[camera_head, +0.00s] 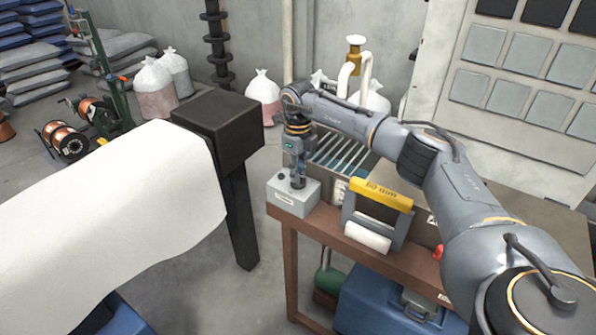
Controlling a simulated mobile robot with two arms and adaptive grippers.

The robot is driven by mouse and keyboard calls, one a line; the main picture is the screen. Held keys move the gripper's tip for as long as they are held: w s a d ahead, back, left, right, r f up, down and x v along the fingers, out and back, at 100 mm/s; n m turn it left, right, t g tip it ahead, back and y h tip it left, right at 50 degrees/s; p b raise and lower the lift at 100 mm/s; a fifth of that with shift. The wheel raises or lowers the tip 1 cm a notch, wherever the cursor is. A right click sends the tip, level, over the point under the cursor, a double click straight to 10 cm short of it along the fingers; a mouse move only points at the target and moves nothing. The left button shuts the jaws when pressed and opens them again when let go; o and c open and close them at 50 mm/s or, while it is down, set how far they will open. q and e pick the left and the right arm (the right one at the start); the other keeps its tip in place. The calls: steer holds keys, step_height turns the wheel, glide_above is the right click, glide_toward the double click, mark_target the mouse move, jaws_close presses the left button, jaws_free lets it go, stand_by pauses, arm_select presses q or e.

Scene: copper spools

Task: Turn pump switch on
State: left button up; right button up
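A small light grey box (283,200), which looks like the pump switch box, sits on the left front corner of the brown table (330,230). It has a small dark knob or button (281,177) on its top left and a label on its front. My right gripper (297,184) points straight down at the top of the box, right of that knob. Its fingertips look close together and at or just above the box; contact cannot be told, nor can the finger gap. The switch's position is too small to tell. My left gripper is not in view.
A yellow-topped roller device (381,195) stands on the table right of the box. Behind it is a slatted tank (340,152) with pipes. A black post (220,130) with white sheeting (110,215) stands left. A blue case (375,305) sits below.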

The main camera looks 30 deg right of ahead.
steer(key=shift+m, duration=0.4)
jaws_close()
steer(key=m, duration=0.3)
steer(key=shift+r+m, duration=0.1)
steer(key=shift+m, duration=0.3)
steer(key=m+p, duration=0.1)
steer(key=m, duration=0.3)
steer(key=m+p, duration=0.1)
steer(key=m, duration=0.4)
steer(key=shift+w, duration=0.1)
steer(key=shift+m+p, duration=0.45)
steer(key=shift+m, duration=1.75)
steer(key=o, duration=0.7)
jaws_free()
